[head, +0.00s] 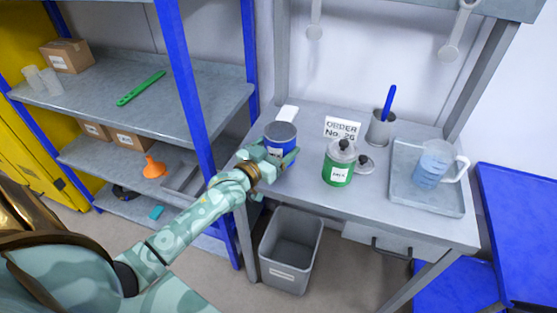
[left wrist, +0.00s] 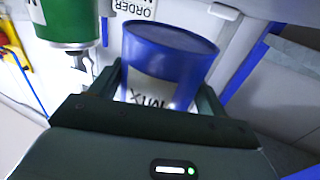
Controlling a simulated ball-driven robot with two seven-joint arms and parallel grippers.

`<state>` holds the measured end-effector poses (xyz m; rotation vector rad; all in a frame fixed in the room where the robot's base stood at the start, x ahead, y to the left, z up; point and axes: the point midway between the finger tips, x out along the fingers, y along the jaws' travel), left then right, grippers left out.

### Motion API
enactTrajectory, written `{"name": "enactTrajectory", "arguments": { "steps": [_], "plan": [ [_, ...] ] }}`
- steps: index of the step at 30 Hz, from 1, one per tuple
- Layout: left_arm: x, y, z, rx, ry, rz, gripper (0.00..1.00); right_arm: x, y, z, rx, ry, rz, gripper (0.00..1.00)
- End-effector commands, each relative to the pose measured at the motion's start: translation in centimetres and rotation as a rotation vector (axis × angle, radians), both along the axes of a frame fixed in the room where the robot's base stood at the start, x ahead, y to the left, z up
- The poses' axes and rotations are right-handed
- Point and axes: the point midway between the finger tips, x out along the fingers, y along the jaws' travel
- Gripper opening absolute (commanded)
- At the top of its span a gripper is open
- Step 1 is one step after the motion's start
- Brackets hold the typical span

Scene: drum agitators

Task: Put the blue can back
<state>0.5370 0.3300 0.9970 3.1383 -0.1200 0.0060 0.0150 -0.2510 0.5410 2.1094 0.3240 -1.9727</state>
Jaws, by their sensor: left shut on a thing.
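The blue can (head: 280,134) is at the left end of the grey workbench, upright, with a white label. My left gripper (head: 281,158) is around the can and shut on it. In the left wrist view the blue can (left wrist: 168,60) sits between the two fingers of my left gripper (left wrist: 165,95), its label partly hidden by the gripper. Whether the can touches the bench top cannot be told. My right gripper is not in view.
A green can (head: 338,170) stands right of the blue can, before an order sign (head: 342,128). A tray (head: 438,205) holds a jug (head: 433,165). A grey bin (head: 290,252) stands below. Left, a shelf rack (head: 200,100) with blue posts has free room on its upper shelf.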

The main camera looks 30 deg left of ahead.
Motion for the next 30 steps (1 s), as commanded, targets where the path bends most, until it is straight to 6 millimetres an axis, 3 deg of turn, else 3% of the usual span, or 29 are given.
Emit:
{"name": "enactTrajectory", "arguments": {
  "steps": [5, 12, 23, 24, 26, 30],
  "plan": [
    [0.7, 0.4, -1.0, 0.0, -0.001, -0.001, 0.34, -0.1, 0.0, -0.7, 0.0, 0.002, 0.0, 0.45],
    [1.1, 0.7, -4.6, 0.001, 0.002, -0.001, 0.34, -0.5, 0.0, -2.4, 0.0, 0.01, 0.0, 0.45],
    [1.0, 0.7, -4.7, 0.0, -0.001, -0.001, 0.34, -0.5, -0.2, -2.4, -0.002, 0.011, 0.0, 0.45],
    [1.0, 0.7, -4.8, 0.0, 0.0, -0.001, 0.81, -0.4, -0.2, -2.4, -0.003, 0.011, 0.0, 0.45],
    [1.0, 0.7, -4.7, 0.0, 0.0, -0.001, 0.97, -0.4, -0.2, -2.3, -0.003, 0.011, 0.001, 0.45],
    [1.0, 0.7, -4.7, 0.001, 0.0, -0.001, 0.97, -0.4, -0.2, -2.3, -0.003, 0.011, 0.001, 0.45]
  ]
}}
